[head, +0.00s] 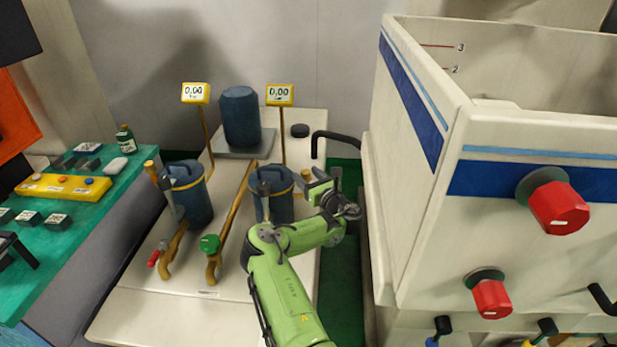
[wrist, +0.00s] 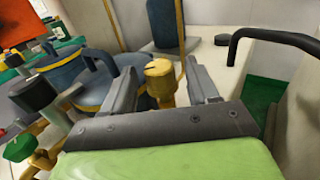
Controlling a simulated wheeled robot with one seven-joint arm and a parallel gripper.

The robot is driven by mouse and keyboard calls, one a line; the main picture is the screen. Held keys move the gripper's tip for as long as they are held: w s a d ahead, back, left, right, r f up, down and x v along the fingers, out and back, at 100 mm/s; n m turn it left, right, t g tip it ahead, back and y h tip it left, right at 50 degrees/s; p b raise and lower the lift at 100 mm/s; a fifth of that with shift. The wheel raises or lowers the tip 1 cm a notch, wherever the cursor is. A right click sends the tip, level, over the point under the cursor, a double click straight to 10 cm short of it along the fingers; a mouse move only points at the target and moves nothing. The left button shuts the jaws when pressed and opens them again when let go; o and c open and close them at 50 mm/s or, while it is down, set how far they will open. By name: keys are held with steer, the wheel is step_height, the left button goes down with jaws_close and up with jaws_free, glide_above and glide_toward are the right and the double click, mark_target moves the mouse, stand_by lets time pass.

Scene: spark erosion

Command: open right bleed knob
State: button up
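The right bleed knob (wrist: 159,76) is a small brass-yellow knob beside the right blue canister (head: 273,207). In the wrist view it stands upright between the two fingers of my gripper (wrist: 161,78), with gaps on both sides. My gripper is open; no finger visibly touches the knob. In the head view my gripper (head: 321,184) is at the right side of the right canister, and a small part of the knob (head: 306,174) shows beside it. The knob's lower part is partly hidden in the wrist view.
A left blue canister (head: 190,200) has a similar brass knob (head: 150,166). A black bent handle (head: 337,137) rises just behind my gripper. A green knob (head: 210,243) and red-tipped valve (head: 154,257) are in front. A large white cabinet (head: 420,200) closes off the right.

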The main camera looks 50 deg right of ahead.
mark_target(309, 180)
steer(key=shift+r, duration=0.1)
step_height(309, 180, up, 10)
steer(key=p, duration=0.3)
steer(key=shift+s, duration=0.1)
